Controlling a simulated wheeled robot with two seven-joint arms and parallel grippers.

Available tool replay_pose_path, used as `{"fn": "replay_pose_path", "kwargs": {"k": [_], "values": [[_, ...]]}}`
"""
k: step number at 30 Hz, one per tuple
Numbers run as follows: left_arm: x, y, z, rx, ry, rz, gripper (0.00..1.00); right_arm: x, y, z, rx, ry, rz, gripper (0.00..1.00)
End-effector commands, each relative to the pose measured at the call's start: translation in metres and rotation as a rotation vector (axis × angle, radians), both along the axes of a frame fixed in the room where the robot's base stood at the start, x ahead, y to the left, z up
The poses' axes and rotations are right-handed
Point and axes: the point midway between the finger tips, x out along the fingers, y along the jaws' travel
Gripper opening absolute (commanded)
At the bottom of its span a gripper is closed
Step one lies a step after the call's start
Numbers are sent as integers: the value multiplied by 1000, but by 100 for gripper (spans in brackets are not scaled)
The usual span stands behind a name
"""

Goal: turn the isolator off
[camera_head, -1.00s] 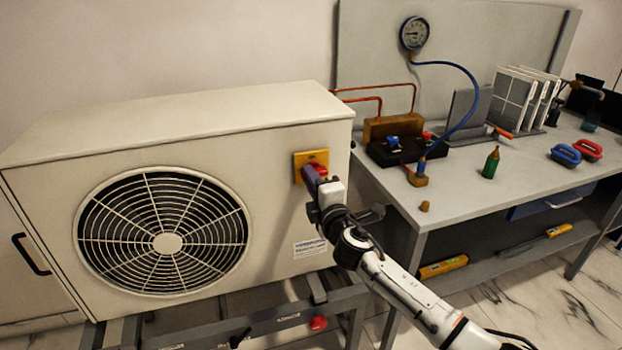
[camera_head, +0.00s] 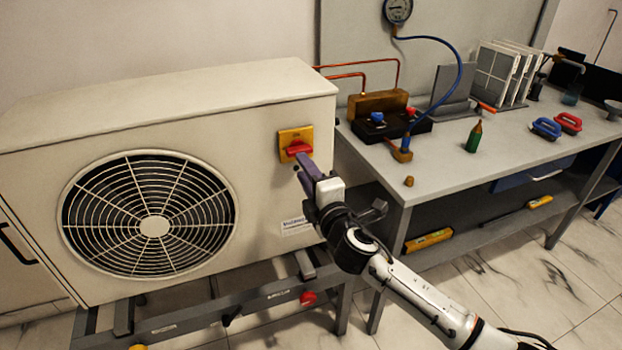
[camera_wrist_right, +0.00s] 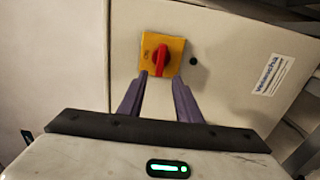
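The isolator (camera_head: 296,145) is a red handle on a yellow square plate, on the upper right of the beige unit's front. Its handle lies roughly level in the head view. In the right wrist view the red handle (camera_wrist_right: 160,60) stands upright in the picture, with small lettering left of it on the plate. My right gripper (camera_head: 305,172) is just below and in front of the handle. In the wrist view its two purple fingers (camera_wrist_right: 160,80) are apart, with nothing held between them; the tips are close to the handle's near end. My left gripper is out of view.
The beige outdoor unit (camera_head: 150,100) with a round fan grille stands on a grey frame (camera_head: 250,305). A grey bench (camera_head: 455,180) on the right holds a valve block, a green bottle and several other items. Copper pipes (camera_head: 365,75) run between unit and bench.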

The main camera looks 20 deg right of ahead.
Motion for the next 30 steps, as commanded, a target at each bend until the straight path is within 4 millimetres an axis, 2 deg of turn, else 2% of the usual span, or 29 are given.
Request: {"fn": "replay_pose_path", "kwargs": {"k": [3,9,24,27,29,30], "values": [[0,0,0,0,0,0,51,-20,-1,-1,0,2,1,31],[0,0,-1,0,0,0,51,-37,-2,0,-2,0,-1,31],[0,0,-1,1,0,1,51,-39,-2,-1,2,3,-1,31],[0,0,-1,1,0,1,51,-46,0,-18,48,40,1,31],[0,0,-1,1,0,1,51,-57,3,-40,114,90,4,31],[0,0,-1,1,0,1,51,-68,5,-59,175,134,2,31]]}}
